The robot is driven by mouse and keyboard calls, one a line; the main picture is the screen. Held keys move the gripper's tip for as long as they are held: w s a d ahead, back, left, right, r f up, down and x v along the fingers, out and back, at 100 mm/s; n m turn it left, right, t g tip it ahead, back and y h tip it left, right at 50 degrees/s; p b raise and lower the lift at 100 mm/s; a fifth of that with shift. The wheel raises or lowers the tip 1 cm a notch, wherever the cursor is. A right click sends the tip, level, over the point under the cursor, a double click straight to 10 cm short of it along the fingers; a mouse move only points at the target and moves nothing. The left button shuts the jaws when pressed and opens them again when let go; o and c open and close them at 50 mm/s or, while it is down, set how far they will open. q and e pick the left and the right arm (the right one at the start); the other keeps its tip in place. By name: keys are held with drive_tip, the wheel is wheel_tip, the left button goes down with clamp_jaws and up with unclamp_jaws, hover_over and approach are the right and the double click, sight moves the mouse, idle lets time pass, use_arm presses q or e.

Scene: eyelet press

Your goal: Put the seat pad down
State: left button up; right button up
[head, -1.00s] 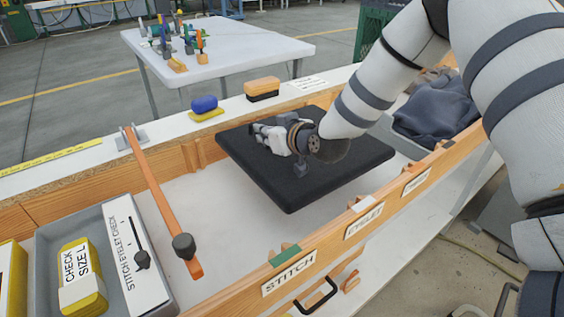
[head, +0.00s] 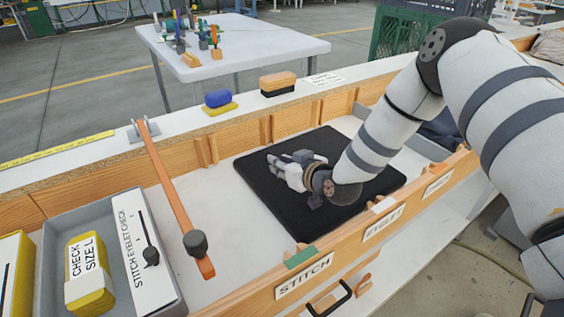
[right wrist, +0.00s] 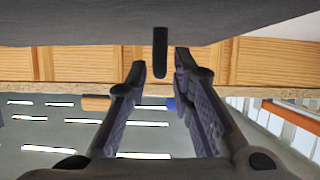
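The seat pad (head: 275,205) is a black square slab lying flat on the white floor of the wooden bench trough, behind the STITCH and EYELET labels. My right gripper (head: 280,168) is low over the middle of the pad, its fingers pointing left. In the right wrist view the pad's dark surface (right wrist: 80,25) fills the top. A short black tab (right wrist: 160,50) stands from it between my two fingertips, with a visible gap on each side, so the gripper is open around it. My left gripper is in no view.
An orange bar (head: 175,200) with a dark knob crosses the trough left of the pad. A grey tray (head: 55,240) holds a yellow CHECK SIZE L block. Blue and orange blocks (head: 278,83) sit on the back ledge. Dark cloth (head: 440,132) lies at right.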

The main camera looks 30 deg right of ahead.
drive_tip(key=shift+r, duration=0.1)
drive_tip(key=shift+s+r, duration=0.2)
drive_tip(key=shift+r, duration=0.05)
drive_tip(key=p+v, duration=0.1)
drive_tip(key=v, duration=0.5)
drive_tip(key=shift+s+r+p, duration=0.15)
drive_tip(key=shift+r+p, duration=0.15)
drive_tip(key=shift+p, duration=0.05)
drive_tip(key=shift+s, duration=0.3)
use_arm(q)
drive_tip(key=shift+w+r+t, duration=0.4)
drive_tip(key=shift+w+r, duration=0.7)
use_arm(e)
drive_tip(key=shift+f, duration=0.15)
